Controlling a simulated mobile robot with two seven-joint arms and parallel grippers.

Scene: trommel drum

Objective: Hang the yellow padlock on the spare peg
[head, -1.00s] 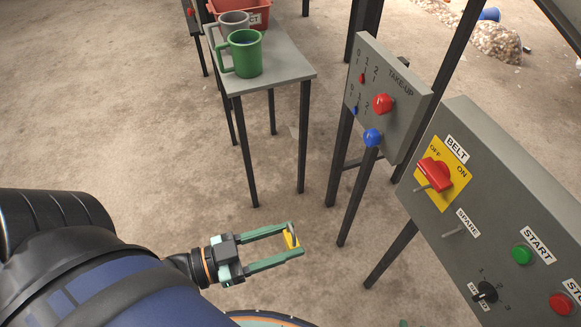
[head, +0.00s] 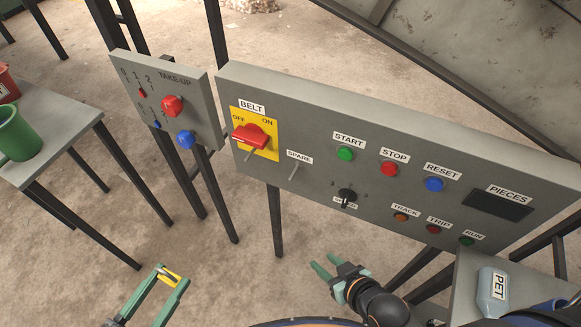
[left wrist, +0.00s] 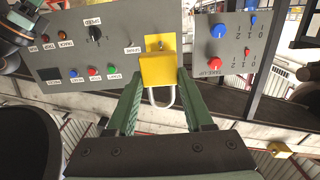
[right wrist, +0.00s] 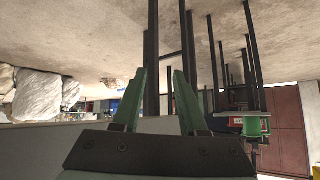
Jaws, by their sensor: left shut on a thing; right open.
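The yellow padlock (head: 169,277) is held between the fingertips of my left gripper (head: 168,279), low and left of the control panel (head: 330,120). In the left wrist view the padlock body (left wrist: 158,69) is between the fingers, its metal shackle (left wrist: 162,98) pointing toward the palm. The spare peg (head: 293,172) is a thin bare rod sticking out under the SPARE label (head: 299,157). My right gripper (head: 325,264) is open and empty below the panel; its spread fingers show in the right wrist view (right wrist: 160,75).
Left of the SPARE label is the red BELT switch (head: 250,136) on a yellow plate, with another rod (head: 248,156) below it. The speed knob (head: 347,196) and several buttons are to the right. The TAKE-UP panel (head: 190,90) and a table (head: 75,125) with a green mug (head: 17,133) stand left.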

